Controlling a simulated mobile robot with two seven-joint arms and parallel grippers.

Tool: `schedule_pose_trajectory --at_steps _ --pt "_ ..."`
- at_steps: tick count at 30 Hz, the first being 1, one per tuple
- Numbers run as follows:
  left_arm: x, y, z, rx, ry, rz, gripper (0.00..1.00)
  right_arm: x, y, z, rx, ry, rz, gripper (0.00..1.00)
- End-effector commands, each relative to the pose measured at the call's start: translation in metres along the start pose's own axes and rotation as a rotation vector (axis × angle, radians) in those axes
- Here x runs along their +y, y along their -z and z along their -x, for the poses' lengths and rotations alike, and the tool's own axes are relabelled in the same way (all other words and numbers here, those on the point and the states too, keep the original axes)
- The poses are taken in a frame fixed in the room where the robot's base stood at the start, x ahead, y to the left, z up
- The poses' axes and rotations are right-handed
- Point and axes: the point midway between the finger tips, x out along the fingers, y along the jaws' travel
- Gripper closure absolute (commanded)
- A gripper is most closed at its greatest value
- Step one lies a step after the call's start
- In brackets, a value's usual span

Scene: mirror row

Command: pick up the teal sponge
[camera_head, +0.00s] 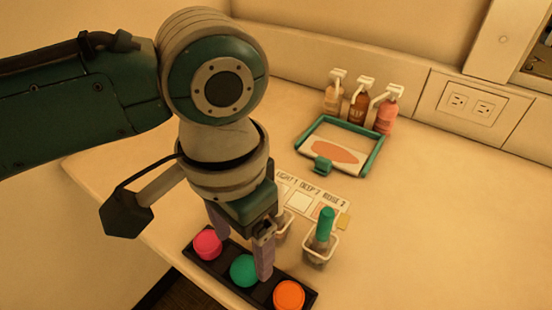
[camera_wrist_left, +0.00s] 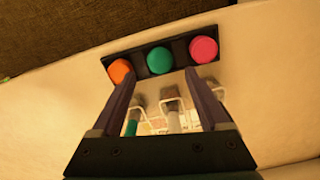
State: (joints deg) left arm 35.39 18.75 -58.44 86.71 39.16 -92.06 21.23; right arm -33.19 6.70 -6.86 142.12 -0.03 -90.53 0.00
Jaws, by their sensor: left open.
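The teal sponge (camera_head: 242,270) is a round piece in the middle of a black tray (camera_head: 312,295), between a pink sponge (camera_head: 207,244) and an orange sponge (camera_head: 289,295). My left gripper (camera_head: 243,257) is open, pointing down over the tray, with one finger toward the pink side and the other toward the orange side. In the left wrist view the teal sponge (camera_wrist_left: 160,60) shows between and just beyond the two fingertips (camera_wrist_left: 159,75). I cannot tell how high the fingertips are above the tray. My right gripper is not in view.
A clear cup with a teal-handled brush (camera_head: 325,226) stands close behind the tray. Another cup (camera_head: 283,224) is partly hidden by my gripper. A printed card (camera_head: 300,201), a teal-framed tray (camera_head: 374,160) and pump bottles (camera_head: 358,107) are farther back. The counter's right side is clear.

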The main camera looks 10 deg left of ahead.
Motion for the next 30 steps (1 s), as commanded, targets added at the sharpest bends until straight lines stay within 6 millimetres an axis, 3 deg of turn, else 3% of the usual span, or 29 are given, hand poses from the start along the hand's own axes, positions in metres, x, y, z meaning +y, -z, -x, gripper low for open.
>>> schedule_pose_trajectory --at_steps 7,17,30 --pt "0.000 -0.006 -0.040 -0.002 0.002 0.001 0.21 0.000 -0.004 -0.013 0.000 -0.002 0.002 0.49" --pt "0.000 -0.006 -0.045 0.001 0.002 0.000 0.23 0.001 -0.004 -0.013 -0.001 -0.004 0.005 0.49" --pt "0.000 -0.006 -0.045 0.001 0.002 0.000 0.72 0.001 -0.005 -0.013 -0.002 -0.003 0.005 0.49"
